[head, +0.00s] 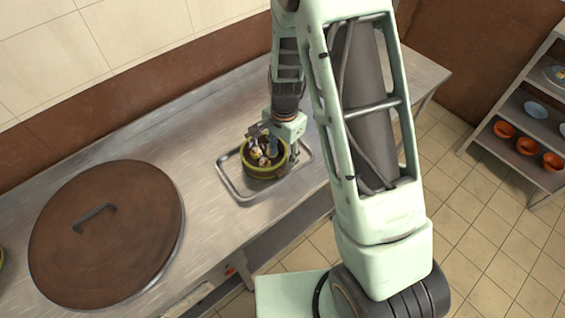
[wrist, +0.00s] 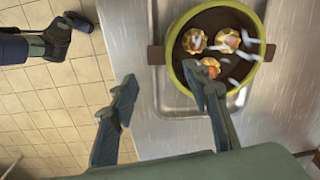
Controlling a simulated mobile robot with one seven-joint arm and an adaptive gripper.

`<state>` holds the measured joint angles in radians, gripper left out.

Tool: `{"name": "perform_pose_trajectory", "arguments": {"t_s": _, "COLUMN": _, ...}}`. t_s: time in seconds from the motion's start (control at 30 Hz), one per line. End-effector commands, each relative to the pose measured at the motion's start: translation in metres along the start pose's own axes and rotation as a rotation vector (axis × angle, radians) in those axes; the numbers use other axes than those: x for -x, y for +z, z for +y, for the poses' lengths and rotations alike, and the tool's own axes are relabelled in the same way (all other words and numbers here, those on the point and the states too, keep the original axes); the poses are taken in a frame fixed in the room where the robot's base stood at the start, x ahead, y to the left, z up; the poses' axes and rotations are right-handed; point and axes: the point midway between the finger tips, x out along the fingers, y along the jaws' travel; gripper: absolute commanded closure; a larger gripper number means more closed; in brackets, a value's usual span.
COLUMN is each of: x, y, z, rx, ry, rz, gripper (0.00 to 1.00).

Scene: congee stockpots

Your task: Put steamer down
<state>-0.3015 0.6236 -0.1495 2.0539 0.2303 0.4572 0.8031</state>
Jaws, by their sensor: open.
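The steamer (head: 265,171) is a round pot with a yellow-green rim, and it appears to sit upright in a shallow metal tray (head: 232,192) on the counter. In the wrist view the steamer (wrist: 175,78) shows brown side handles and a few orange-and-white dumplings (wrist: 227,40) inside. My gripper (head: 276,143) is at the steamer, above its right side in the head view. In the wrist view my gripper (wrist: 160,92) has its fingers spread wide. One finger overlaps the near rim; the other is clear of the pot. I cannot tell whether the finger touches the rim.
A large brown round lid (head: 105,235) with a handle covers much of the steel counter (head: 215,120) at left. A wall runs behind the counter. A shelf (head: 530,115) with orange and blue bowls stands at far right. Tiled floor is open between.

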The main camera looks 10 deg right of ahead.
Motion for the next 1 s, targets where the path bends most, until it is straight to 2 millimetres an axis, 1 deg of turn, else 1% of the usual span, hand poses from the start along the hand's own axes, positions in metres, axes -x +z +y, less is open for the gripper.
{"name": "perform_pose_trajectory", "arguments": {"t_s": 0.03, "x": 0.011, "y": 0.0, "z": -0.001, "rx": 0.001, "ry": -0.004, "rz": 0.003, "gripper": 0.56}}
{"name": "perform_pose_trajectory", "arguments": {"t_s": 0.2, "x": 0.039, "y": 0.0, "z": -0.001, "rx": 0.0, "ry": -0.002, "rz": 0.001, "gripper": 0.56}}
{"name": "perform_pose_trajectory", "arguments": {"t_s": 0.3, "x": 0.051, "y": 0.0, "z": -0.001, "rx": 0.001, "ry": -0.001, "rz": 0.001, "gripper": 0.56}}
{"name": "perform_pose_trajectory", "arguments": {"t_s": 0.4, "x": 0.058, "y": 0.0, "z": 0.0, "rx": 0.001, "ry": -0.001, "rz": 0.001, "gripper": 0.56}}
{"name": "perform_pose_trajectory", "arguments": {"t_s": 0.57, "x": 0.061, "y": 0.0, "z": 0.001, "rx": 0.0, "ry": 0.001, "rz": 0.0, "gripper": 0.56}}
{"name": "perform_pose_trajectory", "arguments": {"t_s": 1.0, "x": 0.061, "y": 0.0, "z": 0.0, "rx": 0.001, "ry": 0.001, "rz": 0.0, "gripper": 0.56}}
